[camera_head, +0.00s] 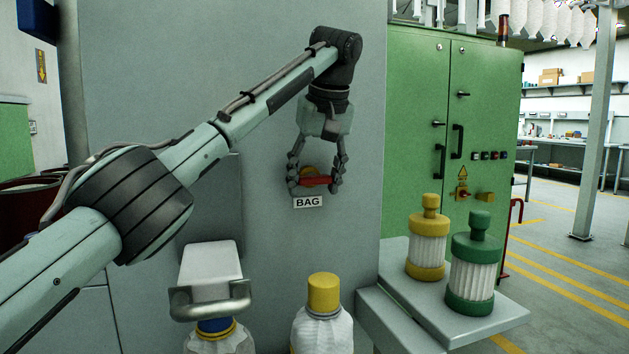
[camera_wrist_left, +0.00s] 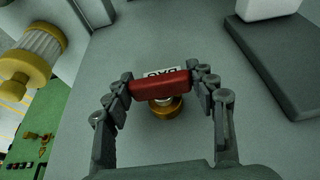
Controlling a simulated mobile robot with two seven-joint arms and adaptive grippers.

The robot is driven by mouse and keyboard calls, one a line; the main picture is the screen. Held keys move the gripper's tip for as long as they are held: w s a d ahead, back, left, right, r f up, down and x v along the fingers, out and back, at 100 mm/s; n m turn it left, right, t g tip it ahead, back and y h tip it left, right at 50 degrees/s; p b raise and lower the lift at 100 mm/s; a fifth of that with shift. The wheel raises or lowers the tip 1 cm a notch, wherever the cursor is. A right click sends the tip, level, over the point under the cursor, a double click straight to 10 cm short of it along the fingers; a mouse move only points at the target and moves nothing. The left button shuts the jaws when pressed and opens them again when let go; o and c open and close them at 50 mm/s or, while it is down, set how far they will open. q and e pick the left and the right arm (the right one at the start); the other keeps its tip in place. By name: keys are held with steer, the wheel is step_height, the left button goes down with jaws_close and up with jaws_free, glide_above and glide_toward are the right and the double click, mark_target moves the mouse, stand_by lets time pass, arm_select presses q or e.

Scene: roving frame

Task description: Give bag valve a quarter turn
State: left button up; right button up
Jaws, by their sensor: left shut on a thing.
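The bag valve has a red bar handle (camera_head: 314,181) on a brass body, mounted on the grey panel above a white label reading BAG (camera_head: 308,202). The handle lies nearly level in the head view. My left gripper (camera_head: 315,185) reaches down from above and is shut on the handle, one finger at each end. In the left wrist view the red handle (camera_wrist_left: 160,84) spans between the fingertips, with the brass body (camera_wrist_left: 165,107) beside it and the label partly hidden behind it. My right gripper is not in view.
A yellow-capped filter (camera_head: 428,240) and a green-capped filter (camera_head: 474,265) stand on a grey shelf at the right. A yellow-capped bottle (camera_head: 323,295) and a white block with a grey handle (camera_head: 210,275) are below the valve. A green cabinet (camera_head: 420,120) stands behind.

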arm_select(q)
steer(key=o, duration=1.2)
steer(key=v, duration=1.2)
steer(key=shift+f, duration=0.1)
steer(key=x, duration=1.2)
